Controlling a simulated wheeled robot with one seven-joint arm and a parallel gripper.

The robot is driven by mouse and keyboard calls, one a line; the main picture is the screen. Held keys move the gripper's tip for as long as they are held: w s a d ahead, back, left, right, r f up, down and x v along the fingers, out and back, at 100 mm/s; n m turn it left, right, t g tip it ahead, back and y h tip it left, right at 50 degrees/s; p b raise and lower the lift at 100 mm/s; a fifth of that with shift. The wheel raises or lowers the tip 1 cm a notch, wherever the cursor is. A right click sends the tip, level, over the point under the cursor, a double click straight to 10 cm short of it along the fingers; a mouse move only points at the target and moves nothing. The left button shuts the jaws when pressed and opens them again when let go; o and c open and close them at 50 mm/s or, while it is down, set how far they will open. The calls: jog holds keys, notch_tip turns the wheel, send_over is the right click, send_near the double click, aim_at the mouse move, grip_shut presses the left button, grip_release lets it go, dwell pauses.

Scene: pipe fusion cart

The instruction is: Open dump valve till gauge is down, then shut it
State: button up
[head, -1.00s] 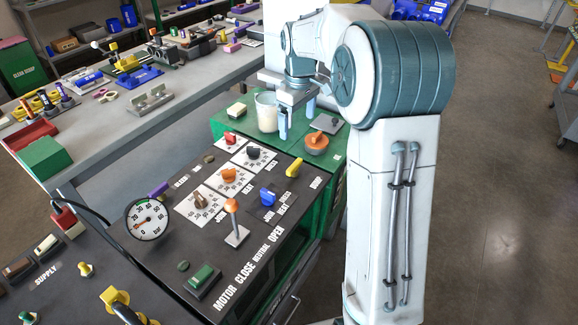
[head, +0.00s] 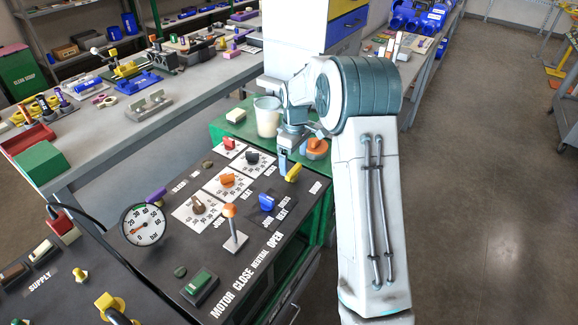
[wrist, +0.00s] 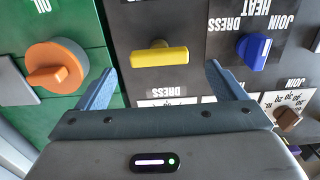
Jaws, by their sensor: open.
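A yellow bar handle (wrist: 159,57) lies crosswise on the black panel in the wrist view, between my open fingers and touching neither.
A blue knob (wrist: 254,51) and a brown knob (wrist: 287,118) are right of the fingers. An orange knob (wrist: 55,66) on the green surface is left. A lever (head: 232,230) rises from the panel. A white cup (head: 267,116) stands behind.

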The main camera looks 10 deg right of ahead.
aim_at(293, 169)
jog(key=shift+f, duration=1.85)
jog(key=c, duration=1)
